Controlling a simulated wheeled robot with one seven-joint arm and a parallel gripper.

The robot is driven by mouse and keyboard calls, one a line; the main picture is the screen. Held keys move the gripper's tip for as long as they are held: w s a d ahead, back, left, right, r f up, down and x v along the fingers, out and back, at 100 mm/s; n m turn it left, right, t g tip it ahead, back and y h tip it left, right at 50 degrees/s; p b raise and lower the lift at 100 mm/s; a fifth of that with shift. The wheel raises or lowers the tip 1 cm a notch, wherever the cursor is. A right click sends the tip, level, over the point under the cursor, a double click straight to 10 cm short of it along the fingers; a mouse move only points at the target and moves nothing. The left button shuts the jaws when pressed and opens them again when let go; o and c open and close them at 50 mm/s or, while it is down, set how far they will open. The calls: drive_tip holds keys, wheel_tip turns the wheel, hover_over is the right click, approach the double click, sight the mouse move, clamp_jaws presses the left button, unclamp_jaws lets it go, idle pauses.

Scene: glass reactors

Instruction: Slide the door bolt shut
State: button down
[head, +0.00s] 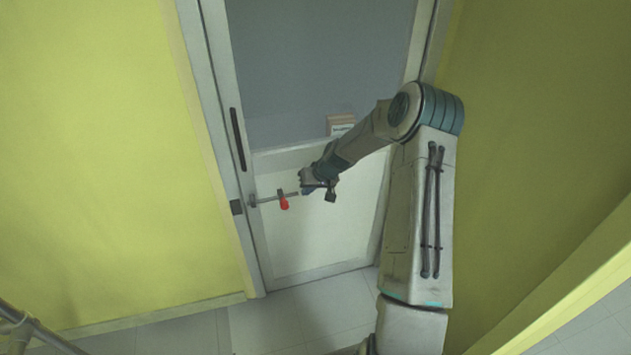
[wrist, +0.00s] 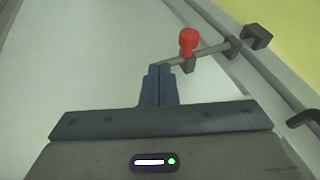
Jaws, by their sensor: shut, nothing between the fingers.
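The door bolt (head: 266,200) is a thin grey rod lying across the lower part of the door, with a red knob (head: 284,205) below it. In the wrist view the red knob (wrist: 188,40) stands up from the rod (wrist: 212,50), which runs through guides. A dark keeper (wrist: 257,36) sits on the frame beyond the door's edge; the keeper also shows in the head view (head: 237,207). My gripper (wrist: 159,70) is shut and empty at the rod's near end, left of the knob. I cannot tell whether it touches the rod.
The door (head: 320,235) has a grey upper pane and a long dark handle (head: 238,139) at its left. A small box (head: 341,124) shows at the pane's lower edge. Yellow walls (head: 90,150) stand on both sides. Pale floor tiles (head: 270,325) in front are clear.

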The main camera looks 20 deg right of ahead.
drive_tip(key=a+f, duration=0.1)
drive_tip(key=a, duration=0.1)
drive_tip(key=w+a+f+p, duration=0.1)
drive_tip(key=a+f, duration=0.1)
drive_tip(key=shift+a+f, duration=0.15)
drive_tip(key=shift+f, duration=0.15)
